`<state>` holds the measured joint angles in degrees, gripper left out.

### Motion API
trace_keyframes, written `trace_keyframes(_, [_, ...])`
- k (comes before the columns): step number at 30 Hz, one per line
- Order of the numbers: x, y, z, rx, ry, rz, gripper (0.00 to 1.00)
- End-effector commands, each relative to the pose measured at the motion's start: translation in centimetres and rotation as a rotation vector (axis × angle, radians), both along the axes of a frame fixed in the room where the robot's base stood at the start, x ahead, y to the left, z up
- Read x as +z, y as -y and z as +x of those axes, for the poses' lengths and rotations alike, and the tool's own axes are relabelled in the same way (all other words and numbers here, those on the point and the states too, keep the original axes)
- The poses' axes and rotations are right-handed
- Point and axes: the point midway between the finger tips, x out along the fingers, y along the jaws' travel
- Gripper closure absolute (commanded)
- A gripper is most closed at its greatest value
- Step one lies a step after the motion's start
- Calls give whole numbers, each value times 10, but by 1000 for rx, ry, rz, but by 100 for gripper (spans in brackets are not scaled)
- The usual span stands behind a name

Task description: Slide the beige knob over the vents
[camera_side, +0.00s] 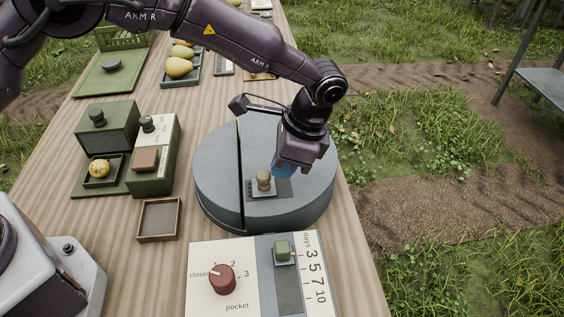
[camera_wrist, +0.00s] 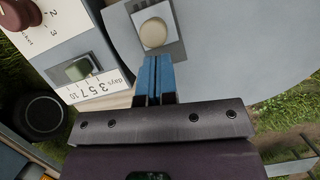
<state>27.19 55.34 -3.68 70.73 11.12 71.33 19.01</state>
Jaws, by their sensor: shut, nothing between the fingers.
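The beige knob (camera_side: 264,180) stands upright on a small plate on top of the round grey drum (camera_side: 215,180). A dark slotted patch, perhaps the vents (camera_side: 251,188), shows beside the knob on the plate. In the wrist view the knob (camera_wrist: 154,33) is a round beige cap on a light square in a darker grey strip (camera_wrist: 176,50). My gripper (camera_side: 278,170) has blue fingers, shut and empty, just behind and right of the knob in the side view. In the wrist view the fingertips (camera_wrist: 154,58) lie close to the knob's edge; whether they touch cannot be told.
A panel in front carries a red dial (camera_side: 222,279) and a green slider (camera_side: 284,250). An empty tray (camera_side: 159,219), green boxes (camera_side: 108,133) and a tray of pears (camera_side: 181,82) stand on the wooden table. A dark seam crosses the drum left of the knob.

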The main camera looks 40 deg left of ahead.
Motion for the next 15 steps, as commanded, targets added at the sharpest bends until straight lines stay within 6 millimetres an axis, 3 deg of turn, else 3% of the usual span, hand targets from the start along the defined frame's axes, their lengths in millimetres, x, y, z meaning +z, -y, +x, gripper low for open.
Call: trace_keyframes(15, [0,-7,-6,1,0,1,100])
